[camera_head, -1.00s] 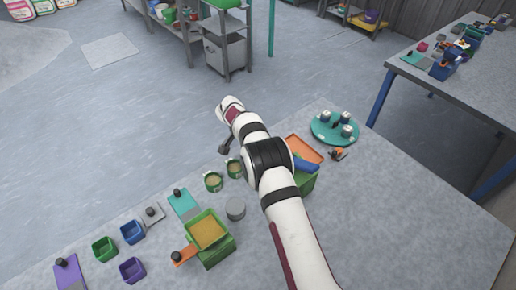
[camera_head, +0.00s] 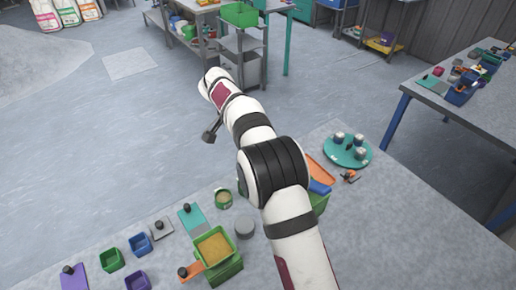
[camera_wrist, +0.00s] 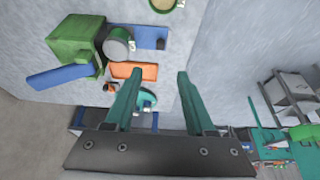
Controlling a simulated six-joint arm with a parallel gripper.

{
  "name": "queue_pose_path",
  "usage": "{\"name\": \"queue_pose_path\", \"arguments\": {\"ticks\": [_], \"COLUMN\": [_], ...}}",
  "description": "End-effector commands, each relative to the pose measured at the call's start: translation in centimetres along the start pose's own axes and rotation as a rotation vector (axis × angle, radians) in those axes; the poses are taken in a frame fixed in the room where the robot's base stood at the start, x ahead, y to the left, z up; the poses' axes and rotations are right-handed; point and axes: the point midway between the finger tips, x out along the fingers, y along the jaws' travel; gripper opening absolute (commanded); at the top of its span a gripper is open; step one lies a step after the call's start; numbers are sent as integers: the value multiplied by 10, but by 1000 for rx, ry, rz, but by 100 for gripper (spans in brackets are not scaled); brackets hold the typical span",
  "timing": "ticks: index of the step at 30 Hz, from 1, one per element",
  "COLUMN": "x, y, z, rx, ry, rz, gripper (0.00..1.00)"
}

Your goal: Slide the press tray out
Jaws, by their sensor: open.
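I cannot tell for sure which piece is the press tray. One green box (camera_head: 228,271) holds yellow powder, and an orange slide (camera_head: 189,271) with a black knob sticks out at its left. A second green block (camera_head: 321,204) is partly hidden behind my arm, with a blue piece (camera_head: 319,187) at it. The wrist view shows a green block (camera_wrist: 72,40) with a blue flat piece (camera_wrist: 60,76) jutting out, left of my gripper (camera_wrist: 160,76). My gripper is open, with nothing between its fingers, apart from the bench things below.
An orange plate (camera_head: 318,166) and a teal round tray (camera_head: 364,161) with grey cups lie at the bench's far edge. A grey can (camera_head: 244,227), a green cup (camera_head: 223,198) and coloured bins (camera_head: 111,259) stand left of my arm.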

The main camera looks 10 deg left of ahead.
Motion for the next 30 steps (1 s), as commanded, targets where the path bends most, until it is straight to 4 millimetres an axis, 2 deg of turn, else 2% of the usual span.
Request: {"name": "queue_pose_path", "arguments": {"ticks": [5,8,11,12,14,15,18,20,23,30], "x": [0,9,36,45,55,60,67,71,83,125], "y": [0,6,30,39,51,58,70,71,66,47], "z": [0,-2,-7,-10,-18,-25,-38,-40,-35,-17], "rx": [0,86,496,710,1025,1212,1525,1599,1612,1606], "ry": [0,-50,-249,-336,-446,-501,-584,-602,-606,-604], "rz": [0,-6,-21,-23,-18,-10,6,10,13,12], "gripper": [55,37,19,12,1,0,0,0,0,0]}}
